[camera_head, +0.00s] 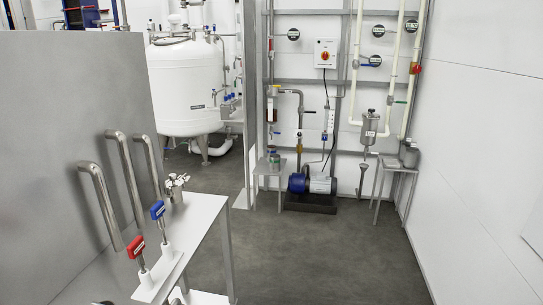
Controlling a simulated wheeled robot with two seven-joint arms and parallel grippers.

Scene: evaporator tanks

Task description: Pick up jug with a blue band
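A small grey metal jug or can (274,162) stands on a small metal table (266,172) left of the pump. Another metallic jug-like vessel (409,153) stands on a second small table (393,163) at the right, against the wall. Both are far off and small, and I cannot tell which one carries a blue band. Neither of my grippers is in view.
A grey panel with bent steel handles (98,205) and a white stand with red (136,246) and blue (158,210) valve handles fill the near left. A blue pump (298,183) sits between the tables. The grey floor (320,250) ahead is clear.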

